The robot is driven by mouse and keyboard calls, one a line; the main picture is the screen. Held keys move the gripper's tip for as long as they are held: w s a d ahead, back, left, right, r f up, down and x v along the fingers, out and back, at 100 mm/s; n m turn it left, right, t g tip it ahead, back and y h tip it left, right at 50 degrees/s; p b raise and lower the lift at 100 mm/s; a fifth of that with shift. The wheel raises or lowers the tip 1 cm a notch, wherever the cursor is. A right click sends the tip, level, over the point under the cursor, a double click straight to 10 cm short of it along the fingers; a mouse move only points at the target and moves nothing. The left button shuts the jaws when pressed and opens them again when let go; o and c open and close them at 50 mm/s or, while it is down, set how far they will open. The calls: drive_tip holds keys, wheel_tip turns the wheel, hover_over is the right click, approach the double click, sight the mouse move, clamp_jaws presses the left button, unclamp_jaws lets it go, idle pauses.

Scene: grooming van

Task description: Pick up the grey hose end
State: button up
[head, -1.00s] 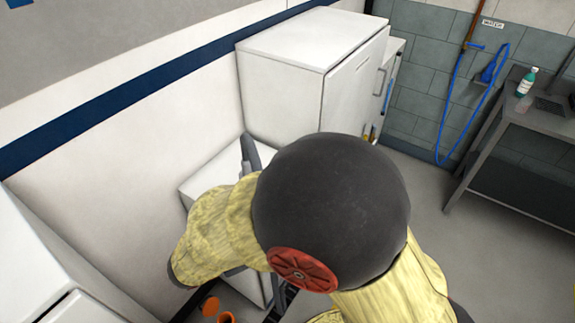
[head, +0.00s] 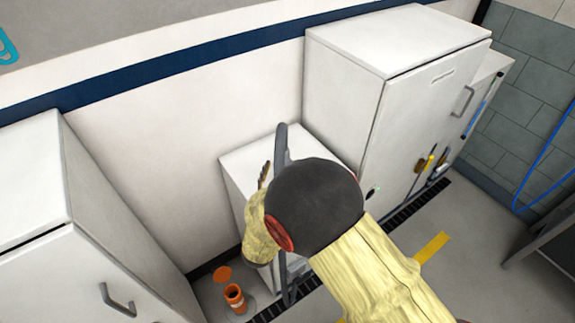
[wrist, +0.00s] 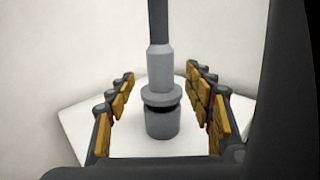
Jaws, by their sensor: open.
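The grey hose end (wrist: 162,122) stands upright in the middle of the wrist view. It has a collar and a wider lower part, and a darker hose (wrist: 160,20) runs up from it. My gripper (wrist: 160,80) is open, with its yellow-padded fingers on the left and right of the hose end. Gaps show on both sides, so the fingers appear not to touch it. In the head view my arm hides the hose end, and only a little of my gripper (head: 264,174) shows over a low white cabinet.
The low white cabinet (head: 236,166) stands against the wall between a tall white cabinet (head: 345,95) and another white cabinet (head: 130,220). An orange cone-like object (head: 235,297) stands on the floor by a drain grate (head: 400,217). Open floor (head: 490,260) lies to the right.

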sight(282, 161)
drive_tip(key=w+b, duration=0.1)
drive_tip(key=w, duration=0.2)
drive_tip(key=w+d, duration=0.1)
drive_tip(key=w, duration=0.2)
drive_tip(key=shift+d+b, duration=0.1)
drive_tip(key=shift+b, duration=0.25)
drive_tip(key=shift+c, duration=1.2)
drive_tip(key=c, duration=1.1)
clamp_jaws()
